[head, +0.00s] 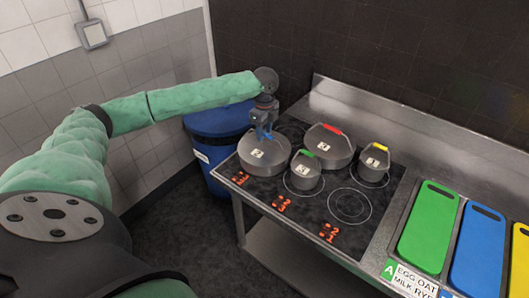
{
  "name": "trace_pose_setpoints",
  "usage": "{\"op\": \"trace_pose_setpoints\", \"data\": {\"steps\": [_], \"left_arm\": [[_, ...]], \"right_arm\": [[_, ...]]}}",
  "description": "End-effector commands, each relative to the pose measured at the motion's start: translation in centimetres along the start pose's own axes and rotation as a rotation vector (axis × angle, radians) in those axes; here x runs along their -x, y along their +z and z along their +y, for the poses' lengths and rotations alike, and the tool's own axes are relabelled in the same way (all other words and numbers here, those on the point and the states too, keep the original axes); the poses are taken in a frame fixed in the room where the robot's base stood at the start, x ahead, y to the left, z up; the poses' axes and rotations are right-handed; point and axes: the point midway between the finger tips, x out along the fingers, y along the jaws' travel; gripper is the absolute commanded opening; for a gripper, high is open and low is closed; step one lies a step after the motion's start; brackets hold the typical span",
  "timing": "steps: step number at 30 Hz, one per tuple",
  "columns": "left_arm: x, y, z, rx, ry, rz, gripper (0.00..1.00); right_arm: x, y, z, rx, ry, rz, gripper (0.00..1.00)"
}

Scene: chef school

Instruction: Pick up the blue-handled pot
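The blue-handled pot (264,157) is a wide grey lidded pot marked 2 on the left front of the cooktop. My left gripper (265,123) points down right over its lid, at the blue handle. The fingers and the handle overlap and are small here, so I cannot tell whether they are closed on it. The pot appears to rest on the cooktop. My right gripper is not in view.
Close by stand a green-handled pot (303,174), a red-handled pot (331,149) and a yellow-handled pot (374,164). The front right burner (349,205) is bare. A blue bin (212,150) stands left of the stove; green (428,222) and blue (478,248) boards lie right.

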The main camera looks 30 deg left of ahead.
Motion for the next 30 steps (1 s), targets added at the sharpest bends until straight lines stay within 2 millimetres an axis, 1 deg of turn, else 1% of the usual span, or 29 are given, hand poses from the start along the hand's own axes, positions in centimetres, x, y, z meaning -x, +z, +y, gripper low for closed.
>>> {"op": "trace_pose_setpoints", "data": {"steps": [14,15,21,30], "left_arm": [[-0.2,-0.01,0.01,0.0,0.0,0.0,0.4],[-0.19,-0.01,0.01,0.0,0.0,0.0,0.38],[-0.18,-0.01,0.01,0.0,0.0,0.0,0.0],[-0.17,-0.02,0.02,0.0,0.0,0.0,0.0]], "right_arm": [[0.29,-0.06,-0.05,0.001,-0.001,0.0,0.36],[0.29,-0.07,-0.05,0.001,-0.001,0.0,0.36],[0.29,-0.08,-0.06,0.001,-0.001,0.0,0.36],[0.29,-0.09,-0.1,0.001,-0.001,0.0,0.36]]}}
